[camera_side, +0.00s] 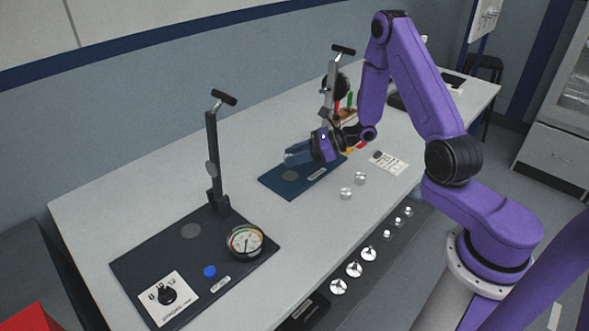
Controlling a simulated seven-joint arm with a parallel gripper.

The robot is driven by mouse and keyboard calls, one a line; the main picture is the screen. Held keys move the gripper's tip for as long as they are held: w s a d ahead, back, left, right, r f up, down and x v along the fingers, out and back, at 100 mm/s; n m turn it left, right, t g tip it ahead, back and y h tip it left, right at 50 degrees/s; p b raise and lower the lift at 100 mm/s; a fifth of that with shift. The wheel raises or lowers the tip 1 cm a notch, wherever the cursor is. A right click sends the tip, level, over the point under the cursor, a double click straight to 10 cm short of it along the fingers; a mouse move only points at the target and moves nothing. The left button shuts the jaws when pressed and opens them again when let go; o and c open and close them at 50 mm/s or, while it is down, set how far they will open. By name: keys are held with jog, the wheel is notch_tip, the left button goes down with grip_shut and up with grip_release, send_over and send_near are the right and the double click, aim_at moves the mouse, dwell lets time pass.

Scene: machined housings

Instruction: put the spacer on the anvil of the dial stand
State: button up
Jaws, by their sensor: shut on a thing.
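My gripper (290,156) is held sideways over the blue base plate (273,187), its fingers pointing left. It is shut on a piece that I take to be the spacer, though the fingers hide it almost wholly. A grey round anvil (290,175) lies on the blue plate, just below the fingers and apart from them. A stand with a silver column (330,82) and a black round dial (344,86) rises behind my gripper, which covers its lower part. A second stand (212,165), dark, stands at left on a black plate with its own grey disc (191,230).
Two small metal cylinders (346,193) (360,178) stand right of the blue plate. The black plate carries a coloured gauge (245,241), a blue button (210,271) and a white card (168,298). Metal parts (354,268) line the front strip. The table between the plates is clear.

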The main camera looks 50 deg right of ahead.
aim_at(295, 176)
jog(key=shift+f, duration=2.15)
jog(key=shift+f, duration=0.15)
jog(key=o, duration=1)
jog(key=shift+o, duration=0.2)
